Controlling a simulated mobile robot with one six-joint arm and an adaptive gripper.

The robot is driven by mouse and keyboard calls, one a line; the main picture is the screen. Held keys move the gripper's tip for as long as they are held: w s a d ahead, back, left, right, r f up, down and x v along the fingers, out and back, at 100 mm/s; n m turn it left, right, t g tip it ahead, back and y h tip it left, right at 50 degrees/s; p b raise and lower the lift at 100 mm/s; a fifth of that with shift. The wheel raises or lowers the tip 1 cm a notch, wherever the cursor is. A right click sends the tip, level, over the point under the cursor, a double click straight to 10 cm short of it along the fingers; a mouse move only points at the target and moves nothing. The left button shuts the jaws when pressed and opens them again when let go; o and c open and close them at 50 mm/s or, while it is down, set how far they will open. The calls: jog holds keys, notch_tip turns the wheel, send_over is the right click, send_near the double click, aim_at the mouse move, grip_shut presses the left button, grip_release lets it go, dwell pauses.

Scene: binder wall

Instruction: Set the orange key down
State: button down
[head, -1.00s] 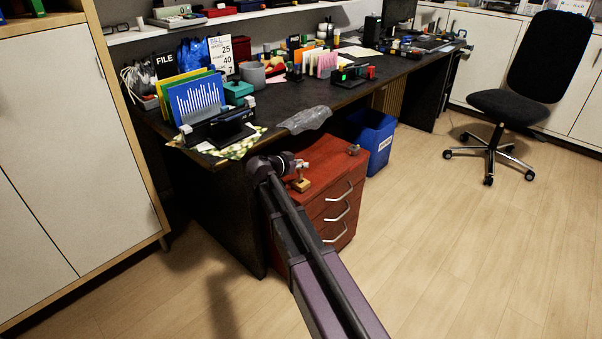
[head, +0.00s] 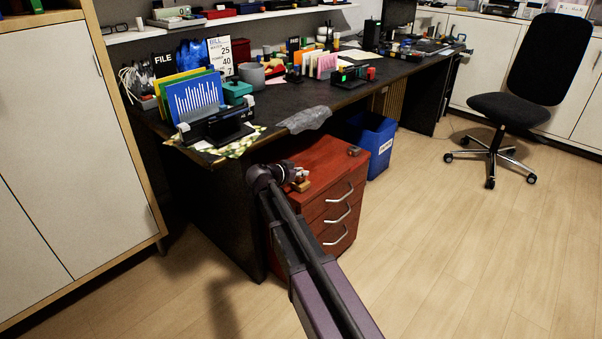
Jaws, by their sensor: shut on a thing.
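My gripper (head: 297,176) is low over the top of the red drawer cabinet (head: 325,158), near its left front. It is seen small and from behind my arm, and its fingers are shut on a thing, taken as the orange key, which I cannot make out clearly. A small tan-orange piece (head: 303,187) shows just below the fingertips, at the cabinet top. I cannot tell whether it is part of the held thing or a separate object, or whether it touches the top.
The dark desk (head: 300,97) overhangs behind the cabinet, with crumpled clear plastic (head: 304,119) at its edge. A small dark object (head: 353,151) sits at the cabinet's right rear. A blue bin (head: 376,145) stands to the right. The cabinet top's middle is clear.

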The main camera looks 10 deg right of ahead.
jog(key=c, duration=0.6)
grip_release()
jog(key=shift+a+r+p, duration=0.1)
jog(key=shift+r+p, duration=0.1)
jog(key=shift+p, duration=0.1)
jog(key=shift+s+a+r, duration=0.15)
jog(key=shift+s+a, duration=0.1)
jog(key=p+v, duration=0.4)
jog(key=v, duration=0.7)
jog(key=shift+s+d, duration=0.1)
